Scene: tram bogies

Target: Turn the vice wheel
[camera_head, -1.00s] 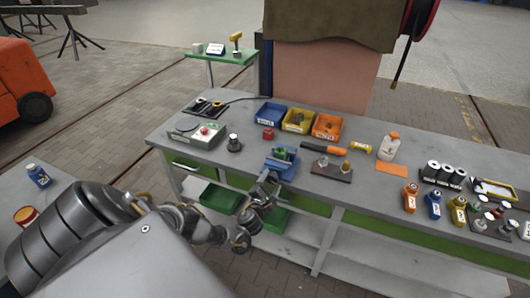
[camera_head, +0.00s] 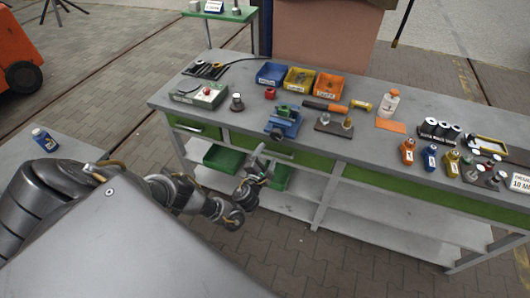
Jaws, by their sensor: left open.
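The blue vice (camera_head: 283,122) stands at the front edge of the workbench, with a green piece (camera_head: 285,112) at its top. Its dark round wheel (camera_head: 277,133) faces me at the bench's front. My left gripper (camera_head: 259,154) is open and empty, below and slightly left of the wheel, in front of the bench's edge. A gap shows between gripper and wheel in the picture. My right gripper is not in view.
Blue, yellow (camera_head: 299,79) and orange bins stand behind the vice. Green trays (camera_head: 222,158) sit on the shelf below. A side table (camera_head: 60,165) holds a blue bottle.

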